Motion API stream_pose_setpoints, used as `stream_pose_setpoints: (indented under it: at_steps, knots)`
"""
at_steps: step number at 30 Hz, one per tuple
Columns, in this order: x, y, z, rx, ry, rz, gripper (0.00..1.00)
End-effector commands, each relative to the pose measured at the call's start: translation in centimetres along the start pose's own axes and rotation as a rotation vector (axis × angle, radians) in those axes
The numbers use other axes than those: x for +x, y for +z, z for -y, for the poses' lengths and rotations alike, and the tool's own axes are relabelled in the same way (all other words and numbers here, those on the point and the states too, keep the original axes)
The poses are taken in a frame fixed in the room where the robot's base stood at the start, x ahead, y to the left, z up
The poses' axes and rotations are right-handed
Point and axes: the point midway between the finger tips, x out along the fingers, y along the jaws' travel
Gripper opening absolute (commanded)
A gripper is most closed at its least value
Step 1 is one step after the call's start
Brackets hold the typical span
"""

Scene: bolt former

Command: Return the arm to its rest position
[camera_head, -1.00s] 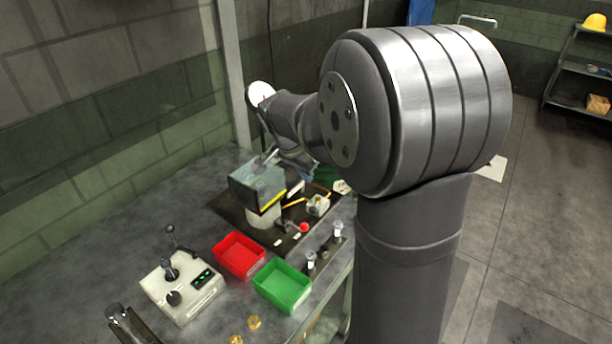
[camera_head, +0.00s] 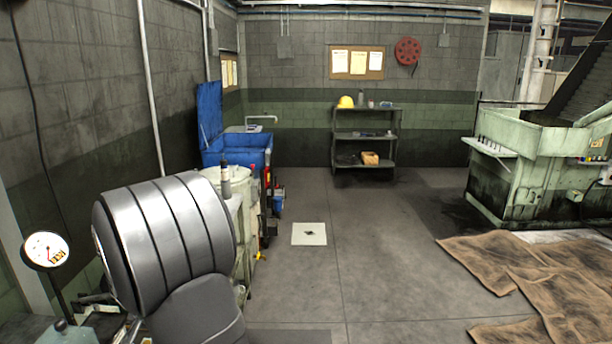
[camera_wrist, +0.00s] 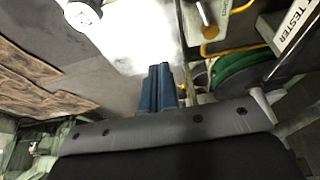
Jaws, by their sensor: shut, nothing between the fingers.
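My gripper (camera_wrist: 160,68) shows in the wrist view as two blue fingers side by side, shut with nothing between them. It is not visible in the head view. There, a large grey banded joint of my arm fills the lower left and hides part of what is behind it. In the wrist view the fingers point toward a bright, pale surface, and I cannot tell how far away it is. The rest position itself is not marked in either view.
In the wrist view, a box lettered TESTER (camera_wrist: 296,28) and a green round object (camera_wrist: 228,72) lie right of the fingers.

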Motion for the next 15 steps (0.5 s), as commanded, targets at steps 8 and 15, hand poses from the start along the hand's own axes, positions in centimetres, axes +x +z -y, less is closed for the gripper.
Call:
stream_pose_setpoints:
  at_steps: [8,15]
  knots:
    - [-0.01,-0.37,0.2,-0.072,-0.028,0.0,0.0]
    - [-0.01,-0.39,0.24,-0.08,-0.031,0.0,0.0]
